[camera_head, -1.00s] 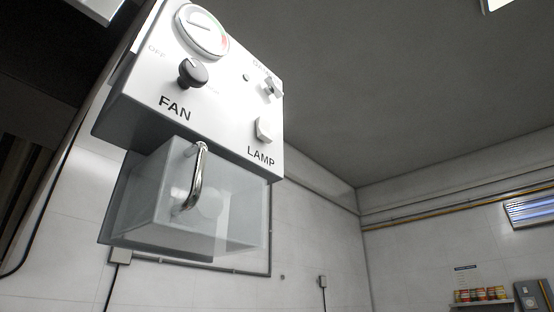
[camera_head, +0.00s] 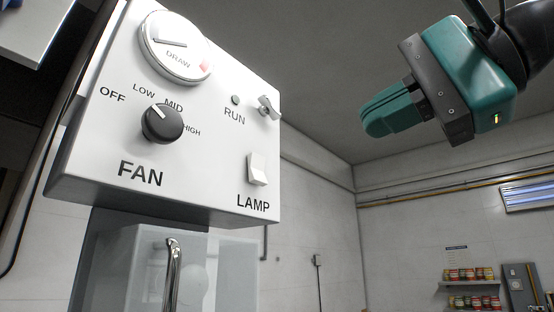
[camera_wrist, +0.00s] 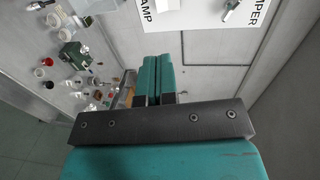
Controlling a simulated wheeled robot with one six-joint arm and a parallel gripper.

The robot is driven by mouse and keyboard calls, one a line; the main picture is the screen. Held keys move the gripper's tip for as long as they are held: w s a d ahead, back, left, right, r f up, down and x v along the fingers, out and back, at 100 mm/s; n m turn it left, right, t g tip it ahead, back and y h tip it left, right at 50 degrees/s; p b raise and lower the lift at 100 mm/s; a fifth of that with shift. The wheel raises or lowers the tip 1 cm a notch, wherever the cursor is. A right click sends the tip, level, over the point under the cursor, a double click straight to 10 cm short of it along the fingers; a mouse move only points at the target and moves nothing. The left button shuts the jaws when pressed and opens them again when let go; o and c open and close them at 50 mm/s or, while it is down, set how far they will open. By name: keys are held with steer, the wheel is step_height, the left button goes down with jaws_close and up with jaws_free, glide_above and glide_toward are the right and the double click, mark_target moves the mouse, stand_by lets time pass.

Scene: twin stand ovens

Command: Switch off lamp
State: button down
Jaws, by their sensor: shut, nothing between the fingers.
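The lamp switch (camera_head: 257,169) is a white rocker above the word LAMP, at the lower right of a white control panel (camera_head: 100,120) in the head view. My gripper (camera_head: 368,122) is teal with a dark grey mount. It is shut and empty, to the right of the panel and apart from it, pointing left. In the wrist view the shut fingers (camera_wrist: 158,62) show in the middle.
The panel also carries a black fan knob (camera_head: 162,124), a round draw gauge (camera_head: 176,46) and a small metal toggle (camera_head: 268,107). A clear box with a metal handle (camera_head: 172,275) hangs below. Shelves with jars (camera_head: 470,276) are far right. Space between gripper and panel is clear.

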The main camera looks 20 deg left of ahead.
mark_target(262, 174)
steer(key=shift+s+r, duration=0.1)
steer(key=shift+r, duration=0.15)
steer(key=shift+a, duration=0.1)
steer(key=p+x, duration=0.4)
steer(key=x, duration=0.9)
steer(key=shift+a+f, duration=0.15)
steer(key=shift+a, duration=0.25)
